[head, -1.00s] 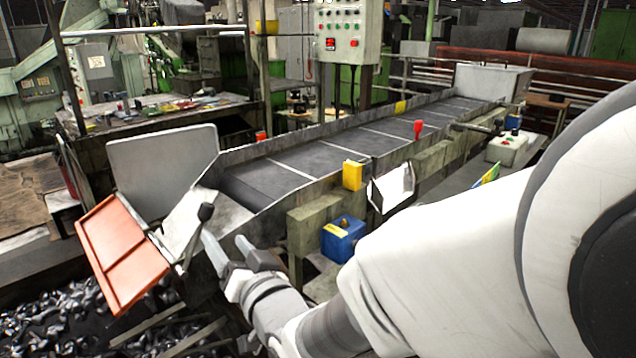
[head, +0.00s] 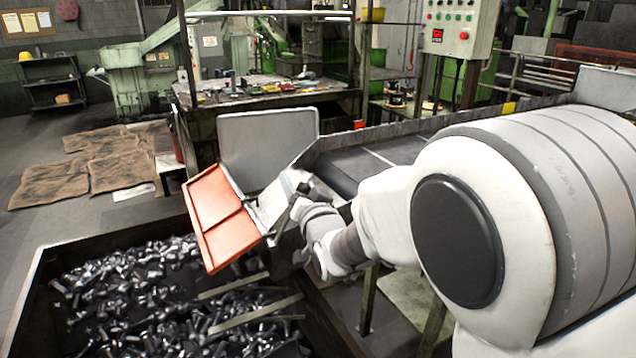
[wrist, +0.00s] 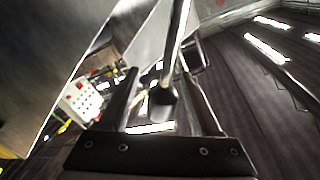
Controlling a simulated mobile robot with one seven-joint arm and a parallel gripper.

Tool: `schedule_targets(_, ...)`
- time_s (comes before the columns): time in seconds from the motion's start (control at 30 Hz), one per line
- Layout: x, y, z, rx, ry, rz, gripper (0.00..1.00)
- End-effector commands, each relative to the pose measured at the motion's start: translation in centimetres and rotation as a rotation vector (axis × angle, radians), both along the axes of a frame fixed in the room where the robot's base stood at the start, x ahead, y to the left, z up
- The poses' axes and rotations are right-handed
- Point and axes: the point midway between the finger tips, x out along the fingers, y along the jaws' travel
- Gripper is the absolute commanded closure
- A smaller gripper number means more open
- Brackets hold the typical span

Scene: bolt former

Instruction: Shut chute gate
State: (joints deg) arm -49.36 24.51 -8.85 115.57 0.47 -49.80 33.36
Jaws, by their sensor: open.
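The chute gate (head: 222,218) is an orange-red panel at the lower end of the conveyor chute, sloping down and outward over the bolt bin. A lever (head: 283,219) with a black knob stands at its right side. My gripper (head: 300,200) is at the lever's top, partly hidden by its own wrist. In the wrist view, my gripper (wrist: 160,75) is open, with one dark finger on each side. The lever's rod (wrist: 180,40) and black knob (wrist: 162,98) appear between the fingers. I cannot tell whether either finger touches them.
The bolt bin (head: 40,290) lies below the gate, filled with loose bolts. A grey upright plate (head: 267,145) stands behind the gate. The conveyor belt (head: 370,165) runs back to the right, partly hidden by my arm. A control box (head: 455,28) stands behind it.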

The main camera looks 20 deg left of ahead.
Motion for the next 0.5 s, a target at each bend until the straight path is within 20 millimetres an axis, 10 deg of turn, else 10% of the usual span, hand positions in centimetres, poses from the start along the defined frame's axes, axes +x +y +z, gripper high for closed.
schedule_targets(0.23, 0.05, 0.02, -0.02, 0.0, 0.0, 0.0, 0.36)
schedule_targets(0.5, 0.05, -0.01, -0.02, 0.0, 0.0, -0.001, 0.84)
